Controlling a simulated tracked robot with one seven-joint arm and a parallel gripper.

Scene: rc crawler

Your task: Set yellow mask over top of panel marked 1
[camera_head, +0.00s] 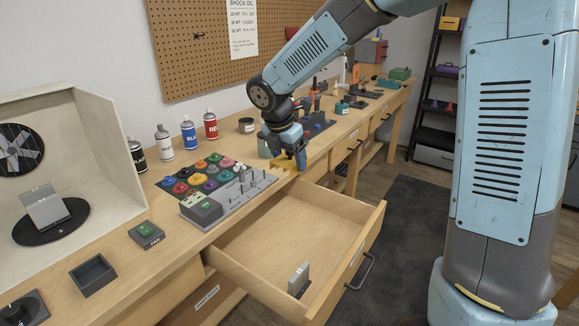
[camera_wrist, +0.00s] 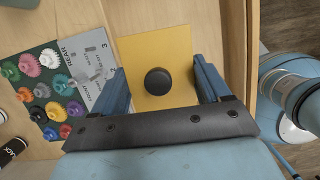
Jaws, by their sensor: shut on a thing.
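The yellow mask (camera_wrist: 160,52) is a flat yellow plate with a round black knob (camera_wrist: 157,81), seen between the fingers in the wrist view. In the head view it shows as a small yellow patch (camera_head: 284,163) under my gripper (camera_head: 287,157). A grey panel (camera_head: 46,208) leans upright on a black turntable in the booth at left. Another grey panel (camera_head: 299,279) stands in the open drawer. I cannot read a number on either panel.
The drawer (camera_head: 290,239) is pulled out below the bench. The gear board (camera_head: 229,197) and colored gears stand next to my gripper. Spray cans (camera_head: 189,134) line the back. A button box (camera_head: 146,234) and a dark tray (camera_head: 93,275) sit before the booth (camera_head: 110,150).

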